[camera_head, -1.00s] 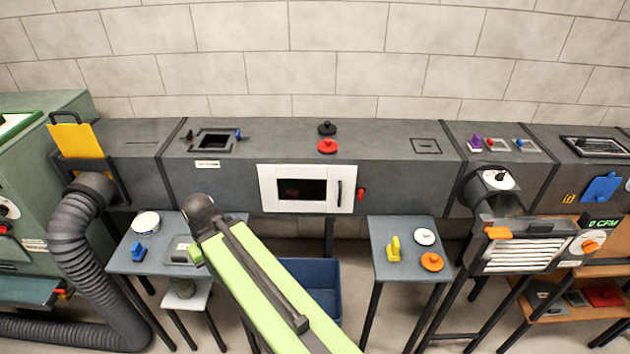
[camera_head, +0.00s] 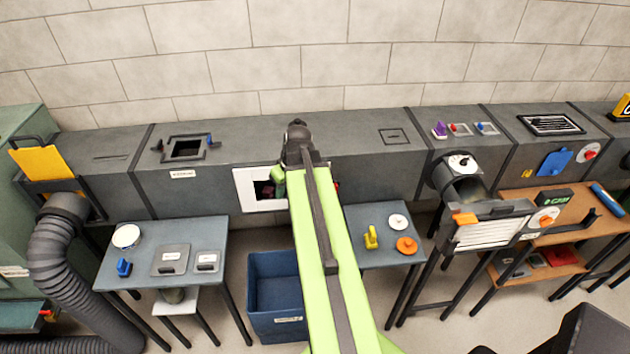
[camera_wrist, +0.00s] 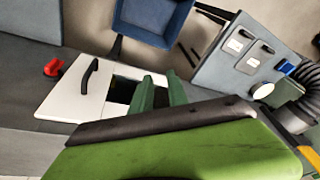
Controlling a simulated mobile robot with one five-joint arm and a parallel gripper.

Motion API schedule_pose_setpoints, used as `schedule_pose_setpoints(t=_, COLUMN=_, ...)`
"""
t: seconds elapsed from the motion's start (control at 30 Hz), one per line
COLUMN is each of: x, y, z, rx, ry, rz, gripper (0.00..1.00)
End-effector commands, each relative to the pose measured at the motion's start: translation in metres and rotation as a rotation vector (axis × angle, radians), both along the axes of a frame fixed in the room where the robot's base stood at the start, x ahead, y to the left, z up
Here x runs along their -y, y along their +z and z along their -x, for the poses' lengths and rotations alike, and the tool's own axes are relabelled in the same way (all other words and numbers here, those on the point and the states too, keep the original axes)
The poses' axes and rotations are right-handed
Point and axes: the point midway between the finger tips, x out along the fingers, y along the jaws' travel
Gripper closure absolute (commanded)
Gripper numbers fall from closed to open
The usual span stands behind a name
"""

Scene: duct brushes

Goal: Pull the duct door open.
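The white duct door (camera_head: 247,190) is on the front of the grey duct and looks shut. My arm hides its right part in the head view. In the wrist view the door (camera_wrist: 62,100) shows its black handle (camera_wrist: 89,73), the dark window (camera_wrist: 121,90) and a red latch (camera_wrist: 53,67) beside the handle end. My gripper (camera_head: 283,178) is in front of the door's window area. In the wrist view its two green fingers (camera_wrist: 160,82) are a little apart with nothing seen between them. They are to the window side of the handle, not around it.
A blue bin (camera_head: 277,290) stands on the floor below the door. Side tables stand left (camera_head: 140,262) and right (camera_head: 385,250), carrying small parts. An open hatch (camera_head: 187,149) is on the duct top. A filter unit (camera_head: 490,232) is further right.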

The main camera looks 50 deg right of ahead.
Motion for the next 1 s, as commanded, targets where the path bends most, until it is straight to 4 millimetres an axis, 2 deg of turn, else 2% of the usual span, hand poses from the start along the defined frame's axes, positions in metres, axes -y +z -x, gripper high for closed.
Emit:
schedule_pose_setpoints(t=0.03, x=0.041, y=0.023, z=0.017, rx=0.03, ry=-0.026, rz=0.012, gripper=0.8)
schedule_pose_setpoints(t=0.1, x=0.081, y=0.035, z=0.037, rx=0.066, ry=-0.039, rz=0.033, gripper=0.8)
schedule_pose_setpoints(t=0.2, x=0.119, y=0.046, z=0.059, rx=0.1, ry=-0.049, rz=0.058, gripper=0.8)
schedule_pose_setpoints(t=0.3, x=0.136, y=0.049, z=0.07, rx=0.117, ry=-0.053, rz=0.071, gripper=0.8)
schedule_pose_setpoints(t=0.5, x=0.138, y=0.045, z=0.071, rx=0.12, ry=-0.051, rz=0.075, gripper=0.8)
schedule_pose_setpoints(t=0.67, x=0.138, y=0.029, z=0.066, rx=0.119, ry=-0.051, rz=0.074, gripper=0.8)
schedule_pose_setpoints(t=1.0, x=0.141, y=-0.038, z=0.04, rx=0.117, ry=-0.05, rz=0.074, gripper=0.8)
